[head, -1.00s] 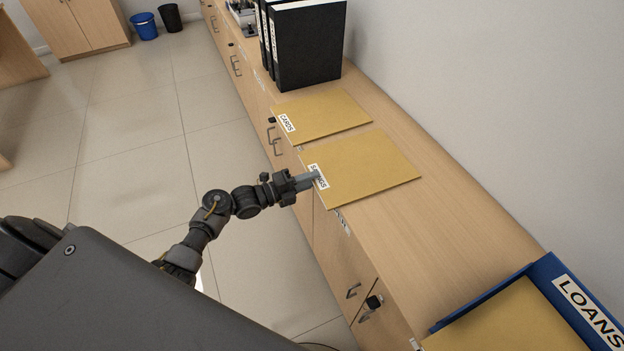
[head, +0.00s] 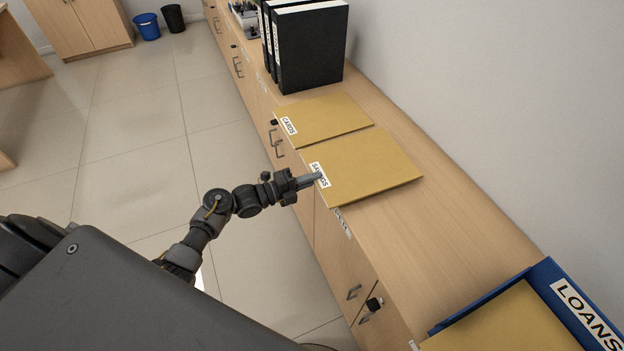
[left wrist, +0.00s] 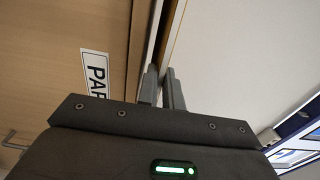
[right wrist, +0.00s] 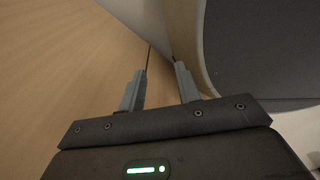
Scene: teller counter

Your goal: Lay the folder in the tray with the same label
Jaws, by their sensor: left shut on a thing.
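A yellow folder labelled SAVINGS (head: 365,165) is on the wooden counter in the head view, overhanging its front edge slightly. My left gripper (head: 312,180) is shut on its front edge, at the label. In the left wrist view, the left fingers (left wrist: 163,88) are close together on a thin edge. A yellow folder labelled CARDS (head: 325,115) lies just behind it. A blue tray labelled LOANS (head: 543,281) is at the lower right, with a yellow folder (head: 510,325) in it. No SAVINGS tray shows. My right gripper (right wrist: 160,80) is open and appears empty.
Black binders (head: 312,45) stand on the counter (head: 440,235) beyond the folders. The counter is clear between the SAVINGS folder and the LOANS tray. A grey wall (head: 480,100) runs along its right side. Cabinet handles (head: 354,291) stick out at the front.

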